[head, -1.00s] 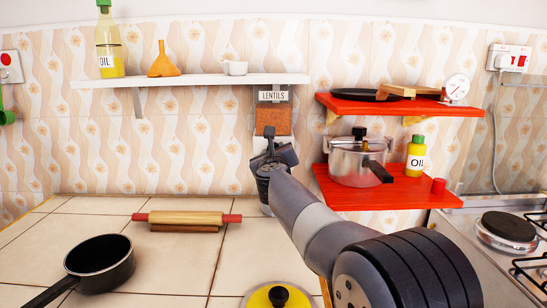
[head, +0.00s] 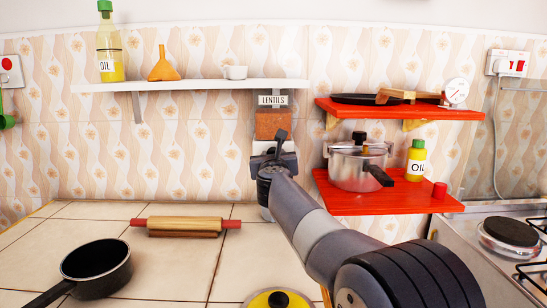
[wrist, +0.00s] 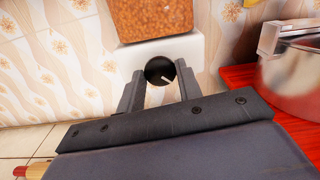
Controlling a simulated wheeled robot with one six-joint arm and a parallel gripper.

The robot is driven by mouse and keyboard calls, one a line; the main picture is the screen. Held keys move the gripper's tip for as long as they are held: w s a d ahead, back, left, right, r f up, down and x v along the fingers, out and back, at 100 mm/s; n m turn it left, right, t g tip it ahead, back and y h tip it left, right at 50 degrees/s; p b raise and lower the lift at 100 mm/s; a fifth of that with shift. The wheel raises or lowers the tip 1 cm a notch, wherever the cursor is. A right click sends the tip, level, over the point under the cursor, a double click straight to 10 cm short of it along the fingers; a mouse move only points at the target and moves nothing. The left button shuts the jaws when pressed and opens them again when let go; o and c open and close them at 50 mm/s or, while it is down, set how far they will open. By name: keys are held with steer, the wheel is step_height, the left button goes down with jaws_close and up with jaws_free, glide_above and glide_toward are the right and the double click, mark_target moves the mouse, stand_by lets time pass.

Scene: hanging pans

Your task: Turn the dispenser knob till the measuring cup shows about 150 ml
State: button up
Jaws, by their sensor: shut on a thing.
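The dispenser, labelled LENTILS (head: 272,101), hangs on the wall below the white shelf. Its clear container holds orange-brown lentils (head: 270,124), which also show in the wrist view (wrist: 165,15). A round black knob (wrist: 160,70) with a white pointer line sits on its white lower body (wrist: 165,48). The pointer slants towards the lower right. My gripper (wrist: 158,82) is shut on the knob, one finger on each side; it also shows in the head view (head: 273,160). The measuring cup and its reading cannot be made out; my arm covers the area below the dispenser.
A red shelf at right (head: 375,204) holds a pressure cooker (head: 358,167) and an oil bottle (head: 416,160). A rolling pin (head: 186,223) and a black pan (head: 96,266) lie on the tiled counter, with a yellow lid (head: 277,300) at the front.

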steer(key=shift+f, duration=0.1)
steer(key=o, duration=1)
steer(key=shift+c, duration=0.2)
steer(key=shift+s, duration=0.1)
steer(key=s+b, duration=0.1)
steer(key=s, duration=0.9)
steer(key=shift+s+b, duration=0.3)
steer(key=shift+b, duration=0.05)
steer(key=shift+w, duration=0.1)
steer(key=w+p, duration=0.1)
steer(key=w, duration=0.9)
steer(key=shift+w+p, duration=0.35)
steer(key=shift+p, duration=0.05)
